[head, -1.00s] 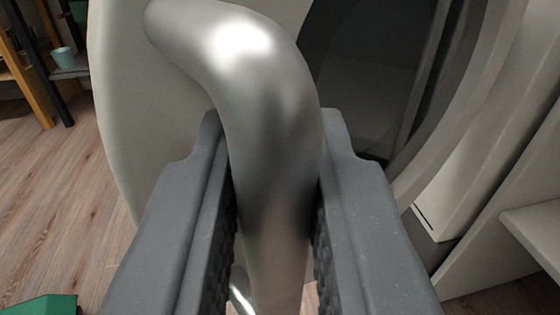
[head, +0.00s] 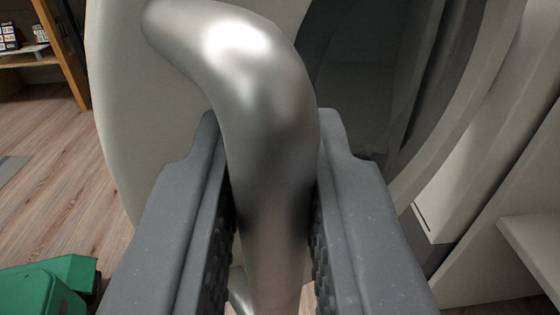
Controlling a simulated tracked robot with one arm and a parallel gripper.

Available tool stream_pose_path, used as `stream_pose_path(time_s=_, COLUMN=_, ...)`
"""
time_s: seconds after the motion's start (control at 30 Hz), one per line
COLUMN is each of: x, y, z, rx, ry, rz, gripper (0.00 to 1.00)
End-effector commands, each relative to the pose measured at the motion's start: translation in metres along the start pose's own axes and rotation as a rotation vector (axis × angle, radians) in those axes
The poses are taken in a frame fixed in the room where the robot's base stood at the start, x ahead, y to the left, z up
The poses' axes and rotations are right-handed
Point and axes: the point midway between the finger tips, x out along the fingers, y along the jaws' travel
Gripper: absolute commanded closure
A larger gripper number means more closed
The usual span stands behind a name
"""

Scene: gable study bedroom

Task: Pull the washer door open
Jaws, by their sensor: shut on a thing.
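The washer door (head: 140,110) is a pale round panel at the left and centre of the view, and it stands partly open. Its silver curved handle (head: 265,120) runs down between my fingers. My gripper (head: 272,225) is shut on the handle, with one dark grey finger on each side of it. The washer body (head: 480,150) is at the right, with a dark round opening (head: 350,90) seen behind the door. The lower end of the handle is mostly hidden by my fingers.
Wooden floor (head: 50,150) lies open to the left. A green object (head: 45,285) is on the floor at the lower left. A wooden shelf unit (head: 62,50) with small items stands at the upper left. A pale ledge (head: 535,240) juts in at the right.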

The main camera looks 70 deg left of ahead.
Motion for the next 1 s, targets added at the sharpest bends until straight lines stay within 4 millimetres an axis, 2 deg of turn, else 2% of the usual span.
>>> stream_pose_path(time_s=0.37, x=0.0030, y=0.0007, z=-0.0004, rx=0.000, ry=0.000, rz=-0.004, gripper=1.00)
stream_pose_path(time_s=0.4, x=0.0029, y=0.0007, z=-0.0002, rx=0.000, ry=0.000, rz=-0.003, gripper=0.73)
stream_pose_path(time_s=0.43, x=0.0025, y=0.0006, z=-0.0002, rx=0.000, ry=0.000, rz=-0.003, gripper=0.64)
stream_pose_path(time_s=1.0, x=-0.0014, y=-0.0001, z=-0.0001, rx=0.001, ry=0.000, rz=0.001, gripper=0.64)
